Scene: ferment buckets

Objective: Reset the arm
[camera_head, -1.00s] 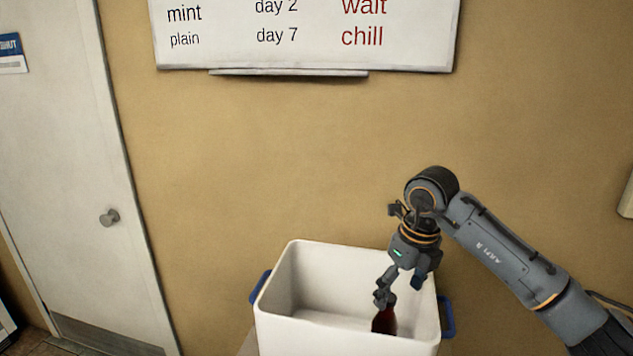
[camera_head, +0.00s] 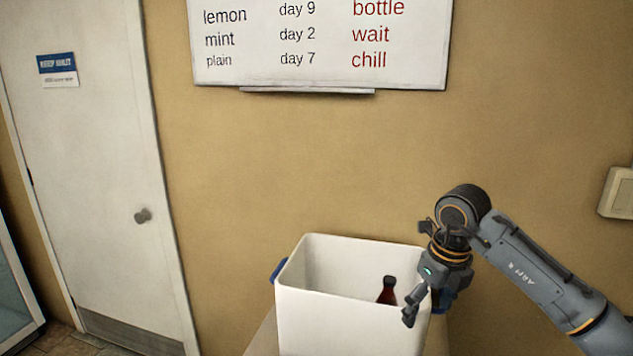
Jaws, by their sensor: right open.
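My right arm comes in from the right, and its gripper (camera_head: 424,303) is open and empty at the right side of a white bucket (camera_head: 345,318). The gripper's fingers overlap the bucket's right wall and rim in the picture. A dark red-brown bottle (camera_head: 387,292) with a dark cap stands inside the bucket, left of the gripper and apart from it. The bottle's lower part is hidden by the bucket's front wall. My left gripper is not in view.
The bucket has a blue handle (camera_head: 279,270) on its left and stands on a light surface (camera_head: 262,338). A whiteboard (camera_head: 320,45) hangs on the tan wall. A white door (camera_head: 95,170) is at left, a wall box (camera_head: 617,192) at right. The space above the bucket is clear.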

